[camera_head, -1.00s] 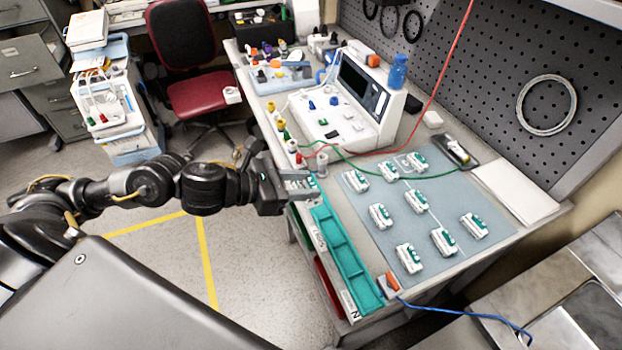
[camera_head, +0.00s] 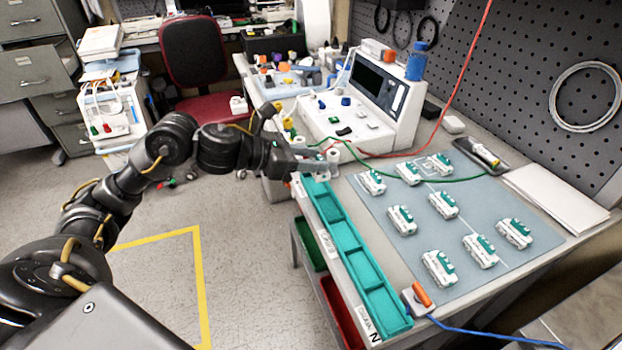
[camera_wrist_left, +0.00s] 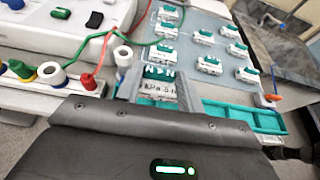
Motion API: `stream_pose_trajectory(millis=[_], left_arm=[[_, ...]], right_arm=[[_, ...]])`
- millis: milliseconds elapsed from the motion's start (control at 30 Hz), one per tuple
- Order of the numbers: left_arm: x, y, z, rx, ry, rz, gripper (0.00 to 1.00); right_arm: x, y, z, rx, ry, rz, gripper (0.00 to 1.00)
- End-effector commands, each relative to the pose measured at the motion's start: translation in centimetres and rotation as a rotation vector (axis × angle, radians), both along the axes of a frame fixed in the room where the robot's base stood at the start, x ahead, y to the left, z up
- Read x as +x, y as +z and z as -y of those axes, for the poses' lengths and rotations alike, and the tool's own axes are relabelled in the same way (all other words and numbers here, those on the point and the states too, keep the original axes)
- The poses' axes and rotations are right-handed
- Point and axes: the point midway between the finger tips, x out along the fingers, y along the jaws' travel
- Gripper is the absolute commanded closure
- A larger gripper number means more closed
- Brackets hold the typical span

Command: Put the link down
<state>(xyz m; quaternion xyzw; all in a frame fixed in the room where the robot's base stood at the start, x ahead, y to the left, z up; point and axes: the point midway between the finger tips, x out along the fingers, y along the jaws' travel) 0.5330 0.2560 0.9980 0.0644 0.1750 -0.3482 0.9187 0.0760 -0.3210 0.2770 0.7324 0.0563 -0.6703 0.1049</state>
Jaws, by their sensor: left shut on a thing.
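My left gripper (camera_head: 312,163) is at the far end of a long teal tray (camera_head: 362,268), at the workbench's left edge. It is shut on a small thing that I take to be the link. In the left wrist view, a pale and teal piece with dark markings (camera_wrist_left: 160,74) shows at the fingertips; the fingers hide much of it, and I cannot tell whether it touches the tray. Several similar white and teal pieces (camera_head: 440,268) lie on a blue-grey mat (camera_head: 400,245) to the right. My right gripper is out of view.
A white console (camera_head: 365,105) stands behind the gripper, with coloured posts and red and green cables beside it. An orange-topped device (camera_head: 420,297) with a blue cable sits at the tray's near end. A red chair (camera_head: 200,80) stands left of the bench.

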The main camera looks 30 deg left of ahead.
Motion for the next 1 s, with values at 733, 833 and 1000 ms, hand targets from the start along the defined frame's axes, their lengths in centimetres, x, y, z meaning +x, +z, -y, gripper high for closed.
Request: stream_pose_trajectory(millis=[733,833,1000], left_arm=[[2.6,-6.2,-1.3,-0.001,0.001,0.0,0.85],[2.6,-6.5,-1.3,0.001,0.001,0.003,0.85],[2.7,-6.4,-1.3,0.001,0.001,0.003,0.56]], right_arm=[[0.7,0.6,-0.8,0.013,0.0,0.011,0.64],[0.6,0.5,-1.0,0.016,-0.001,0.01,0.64],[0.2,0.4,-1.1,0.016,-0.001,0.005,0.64]])
